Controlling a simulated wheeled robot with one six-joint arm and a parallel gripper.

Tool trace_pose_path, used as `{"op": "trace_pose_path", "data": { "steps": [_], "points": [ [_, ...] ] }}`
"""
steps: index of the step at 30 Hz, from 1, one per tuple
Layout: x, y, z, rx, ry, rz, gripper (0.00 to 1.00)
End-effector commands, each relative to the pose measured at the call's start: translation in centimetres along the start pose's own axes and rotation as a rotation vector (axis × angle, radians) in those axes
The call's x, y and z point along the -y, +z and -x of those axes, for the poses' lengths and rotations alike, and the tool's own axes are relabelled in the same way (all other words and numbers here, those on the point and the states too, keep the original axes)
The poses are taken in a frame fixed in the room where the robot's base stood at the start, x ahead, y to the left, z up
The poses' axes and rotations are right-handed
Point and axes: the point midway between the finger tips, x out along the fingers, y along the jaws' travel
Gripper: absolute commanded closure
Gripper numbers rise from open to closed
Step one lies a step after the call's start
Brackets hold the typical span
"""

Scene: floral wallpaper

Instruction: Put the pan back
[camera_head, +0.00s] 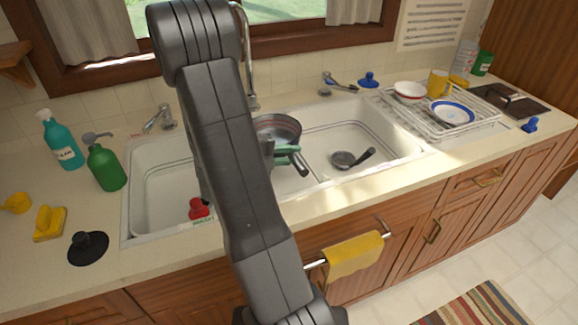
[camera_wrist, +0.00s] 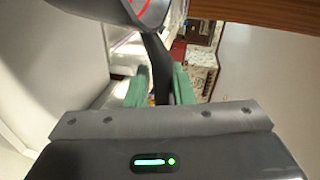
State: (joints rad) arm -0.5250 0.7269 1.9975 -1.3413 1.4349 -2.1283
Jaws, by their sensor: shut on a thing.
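The pan (camera_head: 277,128) is a grey metal pan with a dark handle. In the head view it is over the middle of the double sink, partly hidden behind my arm. My gripper (camera_head: 283,153) has green fingers and is shut on the pan's handle. In the wrist view the dark handle runs between the two fingers of my gripper (camera_wrist: 160,88). The pan's body (camera_wrist: 148,10) is at the top edge there, cut off by the frame. I cannot tell how high the pan is above the sink.
The right basin (camera_head: 384,138) holds a small dark-handled utensil (camera_head: 344,158). A red item (camera_head: 199,208) lies in the left basin. A white dish rack (camera_head: 425,120) with bowls and a yellow mug stands right. Bottles (camera_head: 106,168) and a yellow sponge (camera_head: 49,223) are left.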

Motion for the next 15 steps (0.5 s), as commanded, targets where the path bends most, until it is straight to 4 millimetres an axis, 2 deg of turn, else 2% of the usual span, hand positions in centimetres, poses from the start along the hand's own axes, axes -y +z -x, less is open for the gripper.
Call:
{"op": "trace_pose_path", "data": {
  "steps": [5, 12, 15],
  "points": [
    [-1.0, 0.2, -0.2, 0.0, -0.002, -0.001, 1.0],
    [-3.7, 0.6, -0.8, 0.0, -0.001, -0.001, 1.0],
    [-3.9, 0.6, -0.9, 0.001, -0.001, -0.004, 1.0]
  ]
}}
